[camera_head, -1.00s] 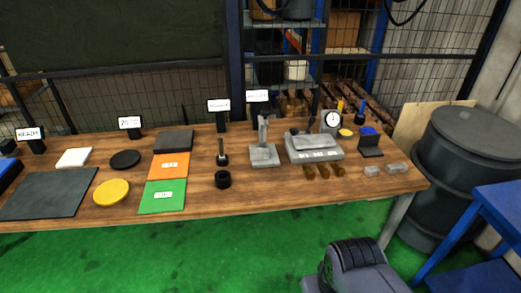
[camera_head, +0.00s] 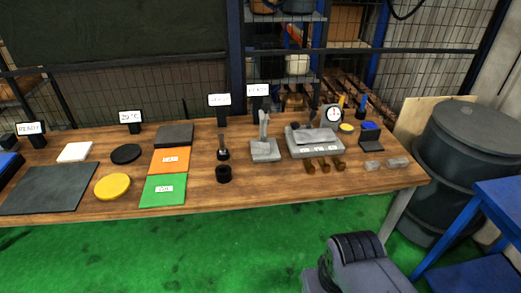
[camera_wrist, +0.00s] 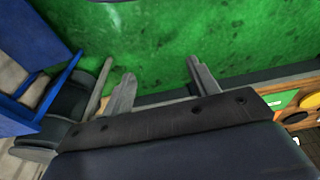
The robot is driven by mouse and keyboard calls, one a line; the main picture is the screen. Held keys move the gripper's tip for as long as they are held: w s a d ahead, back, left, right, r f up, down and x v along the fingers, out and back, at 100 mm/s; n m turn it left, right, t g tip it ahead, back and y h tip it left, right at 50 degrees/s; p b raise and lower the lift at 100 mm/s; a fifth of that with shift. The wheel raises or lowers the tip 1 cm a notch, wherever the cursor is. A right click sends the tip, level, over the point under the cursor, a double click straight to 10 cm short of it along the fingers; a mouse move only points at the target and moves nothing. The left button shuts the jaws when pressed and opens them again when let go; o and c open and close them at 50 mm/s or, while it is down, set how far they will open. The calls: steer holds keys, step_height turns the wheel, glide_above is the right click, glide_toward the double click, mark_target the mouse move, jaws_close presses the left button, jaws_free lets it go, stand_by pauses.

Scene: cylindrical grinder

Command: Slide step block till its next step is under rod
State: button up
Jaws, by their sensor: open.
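A grey base (camera_head: 317,151) with markings along its front stands on the right part of the bench, with a lighter grey slab (camera_head: 314,136) on top. A round white dial gauge (camera_head: 333,114) stands at its back right. A grey stand with an upright post (camera_head: 263,146) is just left of it. I cannot tell for sure which piece is the step block, and the rod's tip is too small to make out. My gripper (camera_wrist: 162,86) is open and empty in the wrist view, its two fingers over the green floor, away from the block. Its fingers are not visible in the head view.
Several small brown pieces (camera_head: 324,166) lie before the grey base, and clear blocks (camera_head: 398,162) lie right of them. A black ring (camera_head: 224,174) is to the left. A blue stool (camera_head: 485,222) and dark barrel (camera_head: 468,148) stand beyond the bench's right end.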

steer(key=w+d+f+m+h+b, duration=0.1)
steer(key=w+d+f+m+b, duration=0.1)
steer(key=w, duration=0.7)
steer(key=w+d+f+m+t+b, duration=0.1)
steer(key=w+d+f+m+b, duration=0.2)
steer(key=w, duration=0.5)
steer(key=w+d+f+m+h+b, duration=0.1)
steer(key=w+d+f+m+b, duration=0.2)
steer(key=w+d+b, duration=0.3)
steer(key=w+f, duration=0.1)
steer(key=w, duration=0.2)
steer(key=shift+w+d+f+h, duration=0.3)
steer(key=shift+d+f, duration=0.05)
steer(key=shift+c, duration=0.6)
